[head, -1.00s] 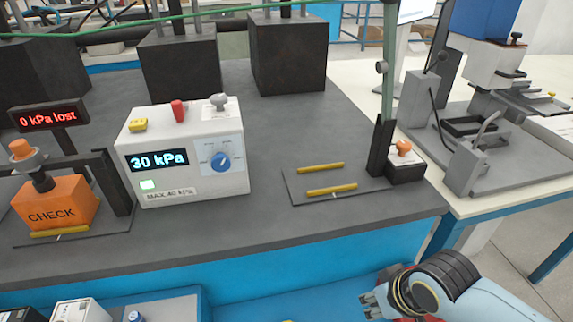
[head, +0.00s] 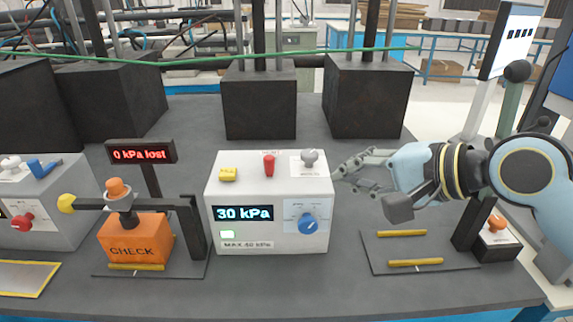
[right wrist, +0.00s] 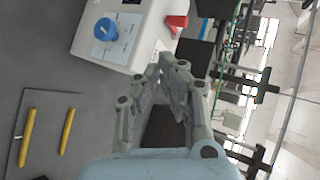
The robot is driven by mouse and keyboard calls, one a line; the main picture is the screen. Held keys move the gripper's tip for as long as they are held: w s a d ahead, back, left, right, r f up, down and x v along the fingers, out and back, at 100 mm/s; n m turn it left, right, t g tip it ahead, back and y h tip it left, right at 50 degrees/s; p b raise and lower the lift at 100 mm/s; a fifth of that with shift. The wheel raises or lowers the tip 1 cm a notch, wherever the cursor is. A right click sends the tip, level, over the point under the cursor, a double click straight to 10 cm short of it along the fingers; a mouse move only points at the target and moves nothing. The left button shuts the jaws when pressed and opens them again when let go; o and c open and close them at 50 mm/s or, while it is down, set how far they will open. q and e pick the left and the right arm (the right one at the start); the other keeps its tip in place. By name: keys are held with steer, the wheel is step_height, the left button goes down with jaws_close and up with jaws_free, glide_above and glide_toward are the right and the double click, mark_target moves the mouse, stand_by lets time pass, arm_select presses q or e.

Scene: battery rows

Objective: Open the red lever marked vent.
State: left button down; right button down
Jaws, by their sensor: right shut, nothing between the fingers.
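A red lever (head: 269,165) stands upright on top of the white box (head: 225,190), between a yellow part and a grey knob (head: 309,157). No vent marking is legible on it. The red lever also shows in the right wrist view (right wrist: 177,22), beyond the fingertips. My right gripper (head: 340,172) is shut and empty, just right of the white box's top right corner and apart from the lever. In the right wrist view its fingers (right wrist: 167,62) point towards the box. My left gripper is not in view.
The box display reads 30 kPa above a MAX 40 kPa label. An orange CHECK block (head: 130,238) under a black bracket stands to its left. A plate with two yellow bars (head: 415,263) lies to the right. Dark blocks (head: 260,105) stand behind. The box at far left has a red knob (head: 22,220).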

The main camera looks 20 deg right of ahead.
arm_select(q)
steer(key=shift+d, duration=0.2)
arm_select(e)
steer(key=shift+w+f, duration=0.1)
glide_toward(290, 182)
steer(key=x, duration=0.4)
steer(key=shift+w+a+r, duration=0.2)
steer(key=shift+a+r, duration=0.05)
steer(key=shift+r, duration=0.15)
steer(key=w, duration=0.1)
steer(key=w+a, duration=0.1)
steer(key=w+p, duration=0.1)
steer(key=shift+w+a+f, duration=0.1)
steer(key=shift+a+f, duration=0.1)
steer(key=shift+a, duration=0.15)
steer(key=shift+w+a, duration=0.25)
steer(key=shift+w, duration=0.25)
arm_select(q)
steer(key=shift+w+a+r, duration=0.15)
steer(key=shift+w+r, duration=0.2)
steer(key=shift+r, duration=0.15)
